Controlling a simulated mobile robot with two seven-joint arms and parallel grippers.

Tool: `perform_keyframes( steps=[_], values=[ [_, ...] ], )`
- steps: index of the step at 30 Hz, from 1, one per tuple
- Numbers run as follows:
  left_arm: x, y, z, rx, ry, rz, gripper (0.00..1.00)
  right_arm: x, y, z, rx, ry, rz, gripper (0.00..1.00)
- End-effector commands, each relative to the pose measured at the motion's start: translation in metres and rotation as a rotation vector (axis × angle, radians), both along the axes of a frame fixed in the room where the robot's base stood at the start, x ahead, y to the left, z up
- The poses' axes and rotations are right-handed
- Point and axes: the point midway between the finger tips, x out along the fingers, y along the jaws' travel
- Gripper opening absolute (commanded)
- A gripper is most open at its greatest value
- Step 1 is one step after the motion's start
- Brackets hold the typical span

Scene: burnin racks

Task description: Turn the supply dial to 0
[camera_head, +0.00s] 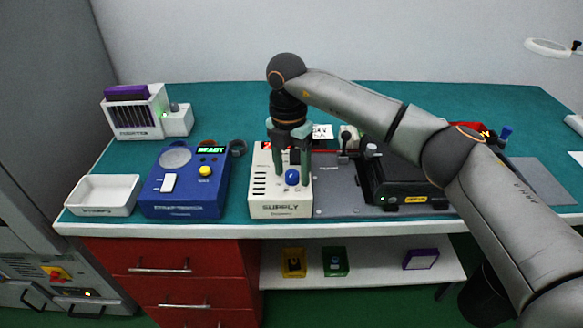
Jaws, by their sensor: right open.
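The supply unit (281,209) is a cream box marked SUPPLY, standing near the front edge of the green table. A round blue dial (292,177) sits on its sloped face, right of a column of dark slots. My right gripper (293,172) points straight down over the unit, with its green fingers apart on either side of the dial's upper part. I cannot tell whether the fingers touch the dial. The dial's pointer and scale are too small or hidden to read. My left gripper is not in view.
Left of the supply unit stands a blue device (190,184) with a green READY display, and a white tray (104,195). A white rack (138,112) stands behind. A black device (400,180) stands to the right, partly behind my right arm.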

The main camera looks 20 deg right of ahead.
Motion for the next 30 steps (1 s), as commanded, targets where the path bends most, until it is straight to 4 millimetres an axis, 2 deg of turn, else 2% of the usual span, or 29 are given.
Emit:
perform_keyframes(
  steps=[3, 21, 30],
  values=[
    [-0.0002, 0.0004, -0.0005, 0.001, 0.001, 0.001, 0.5, 0.0, -0.0001, 0.0, 0.0, 0.0, 0.0, 0.67],
    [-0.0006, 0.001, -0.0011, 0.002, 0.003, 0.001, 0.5, -0.0001, -0.0001, 0.0005, -0.001, 0.001, 0.0, 0.0],
    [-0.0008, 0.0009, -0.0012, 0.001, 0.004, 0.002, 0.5, -0.0002, -0.0002, 0.0006, -0.001, 0.002, 0.006, 0.0]
  ],
)
